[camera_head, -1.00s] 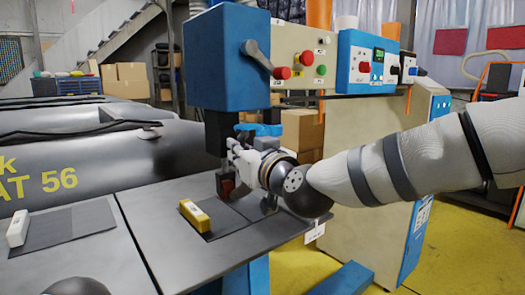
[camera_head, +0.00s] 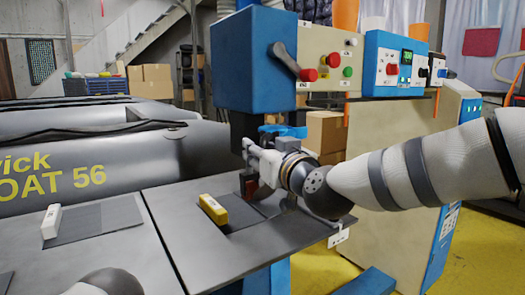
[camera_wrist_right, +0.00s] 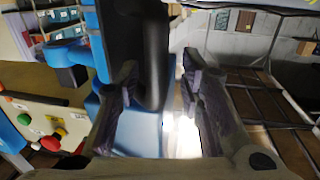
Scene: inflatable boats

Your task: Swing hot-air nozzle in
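The blue welding machine head (camera_head: 255,62) stands above the worktable, with a dark lever on its side. A small blue part (camera_head: 283,131) sits low behind my right gripper; I cannot tell if it is the hot-air nozzle. My right gripper (camera_head: 250,168) is beside the machine's dark lower column, over the table. In the right wrist view its fingers (camera_wrist_right: 160,90) are apart, with a black upright part (camera_wrist_right: 156,45) showing between them; I see no clear contact. Bright glare shows below it. My left gripper is out of view; only a rounded arm part shows at lower left.
A yellow block (camera_head: 213,210) and a white block (camera_head: 51,221) lie on dark strips on the worktable (camera_head: 190,250). A grey inflatable boat (camera_head: 100,165) lies behind. A control panel (camera_head: 330,58) and cabinet stand right of the machine.

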